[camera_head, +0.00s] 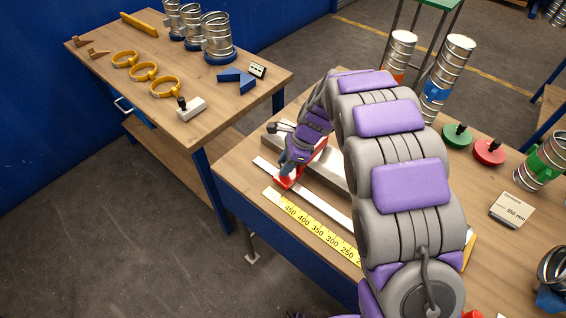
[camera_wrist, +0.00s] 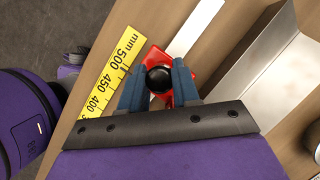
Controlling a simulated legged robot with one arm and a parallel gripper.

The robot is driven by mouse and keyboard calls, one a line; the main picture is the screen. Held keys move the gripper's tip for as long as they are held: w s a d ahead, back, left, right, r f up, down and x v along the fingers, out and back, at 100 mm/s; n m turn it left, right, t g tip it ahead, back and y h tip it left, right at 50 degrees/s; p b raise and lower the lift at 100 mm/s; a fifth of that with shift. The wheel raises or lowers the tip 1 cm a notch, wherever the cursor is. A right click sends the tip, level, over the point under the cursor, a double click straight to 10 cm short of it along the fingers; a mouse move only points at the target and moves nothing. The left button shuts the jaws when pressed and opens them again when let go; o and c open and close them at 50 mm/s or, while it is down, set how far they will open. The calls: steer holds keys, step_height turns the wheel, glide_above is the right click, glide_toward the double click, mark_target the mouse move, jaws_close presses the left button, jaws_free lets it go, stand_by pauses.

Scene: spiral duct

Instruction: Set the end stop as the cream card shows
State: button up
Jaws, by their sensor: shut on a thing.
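The red end stop (camera_head: 287,183) sits on the pale metal rail (camera_head: 330,207) near its far left end. In the wrist view the red end stop (camera_wrist: 157,56) has a black knob (camera_wrist: 159,78) on top. My gripper (camera_head: 287,166) is shut on this knob, one blue-grey finger on each side, as the wrist view (camera_wrist: 159,82) shows. The yellow scale (camera_head: 310,230) lies along the rail; the stop is beside its high end, near the 450 to 500 marks, exact reading unclear. The cream card (camera_head: 511,210) lies at the right and reads 350 mm.
A grey metal channel (camera_wrist: 260,70) runs beside the rail. Green (camera_head: 457,135) and red (camera_head: 489,151) discs with black knobs and several metal duct pieces stand on the right. Another bench (camera_head: 170,75) with yellow clamp rings stands at the left. My arm hides the bench's middle.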

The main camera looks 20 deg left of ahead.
steer(key=shift+d+r, duration=0.1)
steer(key=shift+d, duration=0.2)
steer(key=shift+c, duration=0.8)
steer(key=shift+w, duration=0.1)
steer(key=shift+c, duration=0.6)
steer(key=shift+a, duration=0.25)
jaws_close()
steer(key=shift+a, duration=0.35)
steer(key=shift+d, duration=0.2)
steer(key=s+d+p, duration=0.1)
steer(key=d, duration=0.3)
steer(key=s+d+p, duration=0.1)
steer(key=s+d, duration=0.1)
steer(key=d, duration=0.2)
steer(key=s+d+p, duration=0.2)
steer(key=d, duration=0.2)
steer(key=shift+s+d, duration=0.15)
steer(key=shift+s, duration=0.1)
steer(key=shift+s+d+f, duration=0.3)
steer(key=shift+s+d, duration=0.05)
steer(key=shift+d, duration=0.3)
